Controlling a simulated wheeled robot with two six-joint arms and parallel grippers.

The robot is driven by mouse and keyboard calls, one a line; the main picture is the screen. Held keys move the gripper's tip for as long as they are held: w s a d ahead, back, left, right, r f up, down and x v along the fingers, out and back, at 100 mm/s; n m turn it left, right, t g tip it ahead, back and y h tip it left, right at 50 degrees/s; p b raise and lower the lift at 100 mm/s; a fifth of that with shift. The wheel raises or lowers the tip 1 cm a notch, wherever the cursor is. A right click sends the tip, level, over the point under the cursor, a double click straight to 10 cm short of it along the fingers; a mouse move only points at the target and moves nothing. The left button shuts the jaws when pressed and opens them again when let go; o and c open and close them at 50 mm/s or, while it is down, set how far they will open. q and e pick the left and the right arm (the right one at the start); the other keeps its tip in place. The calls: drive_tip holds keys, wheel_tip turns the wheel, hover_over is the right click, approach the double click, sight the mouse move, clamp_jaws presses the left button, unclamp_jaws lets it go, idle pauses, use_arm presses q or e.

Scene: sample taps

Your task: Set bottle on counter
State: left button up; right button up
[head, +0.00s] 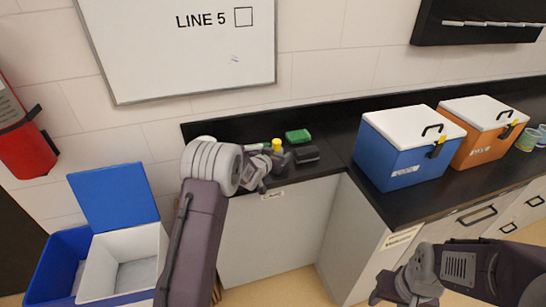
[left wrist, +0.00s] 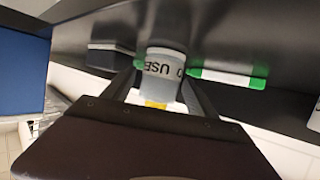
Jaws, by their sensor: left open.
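The bottle has a yellow cap (head: 277,144) and stands at the back of the black counter (head: 330,135) in the head view, mostly hidden by my left gripper (head: 272,168). In the left wrist view, which looks upside down, the bottle's grey body (left wrist: 166,66) with printed letters is between the two open fingers. Its base looks to be on the dark counter top, and the fingers show no clear grip on it. My right gripper (head: 402,291) is low at the right, away from the bottle, and its fingers are unclear.
A green sponge (head: 298,136) and a black block (head: 306,154) lie right of the bottle. A green-ended marker (left wrist: 228,77) lies close beside it. Blue (head: 400,160) and orange (head: 480,138) coolers stand on the right counter.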

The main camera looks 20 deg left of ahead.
use_arm(q)
drive_tip(key=v, duration=1.2)
drive_tip(key=s+d+f+g, duration=0.1)
drive_tip(key=s+f+g, duration=0.2)
drive_tip(key=s, duration=0.6)
drive_tip(key=s+d+f+g, duration=0.2)
drive_tip(key=s+g, duration=0.3)
drive_tip(key=s, duration=0.5)
drive_tip(key=s+d+f+n+g+y, duration=0.1)
drive_tip(key=s+f+g, duration=0.3)
drive_tip(key=s, duration=0.5)
drive_tip(key=shift+s+d+f, duration=0.2)
drive_tip(key=shift+d+f, duration=0.1)
drive_tip(key=shift+f, duration=0.3)
wheel_tip(320, 180, up, 4)
drive_tip(key=p, duration=0.3)
drive_tip(key=shift+f, duration=0.1)
